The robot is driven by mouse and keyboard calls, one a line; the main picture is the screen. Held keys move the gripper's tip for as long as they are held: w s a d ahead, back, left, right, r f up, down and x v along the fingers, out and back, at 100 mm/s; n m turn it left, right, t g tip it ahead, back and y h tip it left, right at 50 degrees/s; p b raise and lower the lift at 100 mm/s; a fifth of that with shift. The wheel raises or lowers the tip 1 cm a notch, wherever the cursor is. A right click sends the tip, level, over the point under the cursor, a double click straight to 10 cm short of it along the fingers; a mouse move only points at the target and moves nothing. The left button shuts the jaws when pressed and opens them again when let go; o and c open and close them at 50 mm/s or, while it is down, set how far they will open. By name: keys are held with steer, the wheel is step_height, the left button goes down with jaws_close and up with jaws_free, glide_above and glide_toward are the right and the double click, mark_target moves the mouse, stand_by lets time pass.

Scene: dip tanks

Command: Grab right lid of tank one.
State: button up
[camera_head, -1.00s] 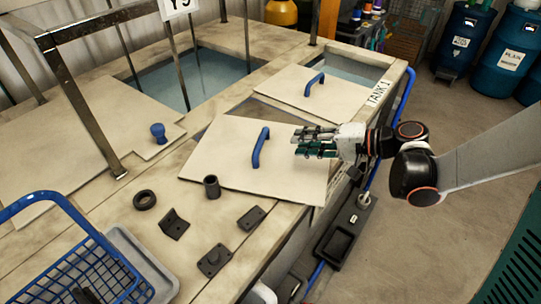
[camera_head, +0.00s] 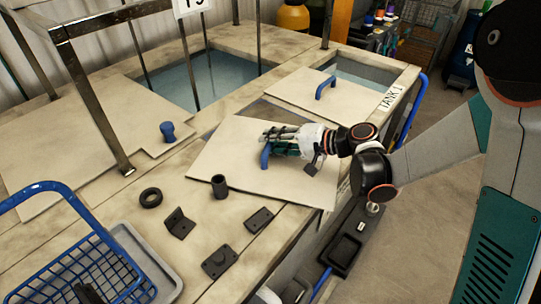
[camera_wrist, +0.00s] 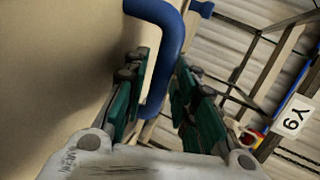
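The near pale lid (camera_head: 225,155) of tank one lies partly over its opening, beside the gap. Its blue handle (camera_head: 265,157) is partly hidden by my gripper (camera_head: 279,140). A second pale lid (camera_head: 290,90) with a blue handle (camera_head: 326,86) lies farther back, nearer the TANK 1 label (camera_head: 391,97). In the wrist view, the near lid's blue handle (camera_wrist: 168,60) passes between the green fingers of my gripper (camera_wrist: 160,78). The fingers stand apart around the handle and do not look closed on it.
Small dark parts, including a ring (camera_head: 151,198), a cylinder (camera_head: 220,186) and a bracket (camera_head: 179,223), sit on the near ledge. A blue basket (camera_head: 80,270) stands at the lower left. A metal frame (camera_head: 95,105) rises at the left.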

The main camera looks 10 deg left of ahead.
steer(key=shift+w+a+f, duration=0.1)
steer(key=shift+a+f, duration=0.05)
steer(key=shift+a, duration=0.3)
jaws_close()
